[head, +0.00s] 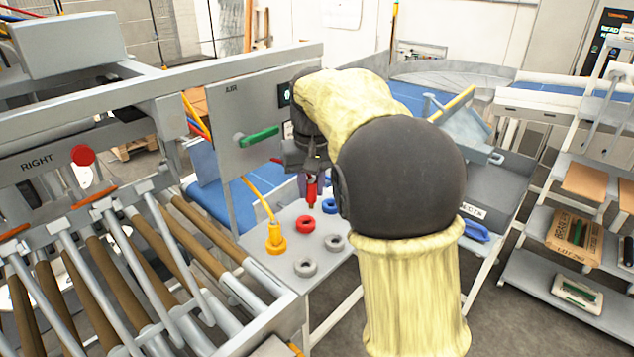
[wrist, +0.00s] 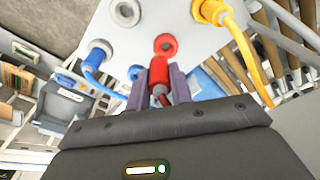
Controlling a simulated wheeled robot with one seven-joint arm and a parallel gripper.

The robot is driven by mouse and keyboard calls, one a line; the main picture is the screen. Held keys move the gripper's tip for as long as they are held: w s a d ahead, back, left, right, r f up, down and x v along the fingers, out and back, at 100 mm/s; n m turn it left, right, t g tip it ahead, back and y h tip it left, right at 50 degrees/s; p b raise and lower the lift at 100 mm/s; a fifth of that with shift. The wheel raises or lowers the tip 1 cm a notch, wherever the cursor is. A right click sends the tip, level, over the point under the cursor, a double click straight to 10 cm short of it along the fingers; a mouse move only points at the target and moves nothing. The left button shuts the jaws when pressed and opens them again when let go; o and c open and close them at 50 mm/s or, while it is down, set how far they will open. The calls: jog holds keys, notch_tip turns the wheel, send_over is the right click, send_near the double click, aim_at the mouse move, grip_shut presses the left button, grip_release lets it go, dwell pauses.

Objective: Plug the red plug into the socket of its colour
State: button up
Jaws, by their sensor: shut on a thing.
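My gripper (head: 311,180) is shut on the red plug (head: 312,194) and holds it above the socket panel (head: 283,292). In the wrist view the red plug (wrist: 161,92) sits between the two fingers of my gripper (wrist: 160,80), pointing toward the panel. The red socket (head: 305,224) is a ring on the panel, just below the plug in the head view. The red socket also shows in the wrist view (wrist: 165,44), just beyond the plug's tip. A gap seems to remain between them; its size is hard to tell.
A yellow plug (head: 275,237) with a cable stands in the yellow socket. Grey sockets (head: 305,266) are on the panel. A roller conveyor (head: 110,270) lies at left; an upright plate with a green handle (head: 258,137) stands behind.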

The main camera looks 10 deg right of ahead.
jog(key=shift+w+a+f, duration=0.45)
jog(key=shift+w+a, duration=0.1)
jog(key=shift+w, duration=0.25)
jog(key=shift+f+b, duration=0.75)
jog(key=shift+f, duration=1)
dwell(0.5)
jog(key=shift+s, duration=0.1)
dwell(0.9)
jog(key=shift+f+b, duration=0.5)
jog(key=shift+f, duration=0.6)
dwell(1.7)
jog(key=o, duration=1)
jog(key=shift+r, duration=0.1)
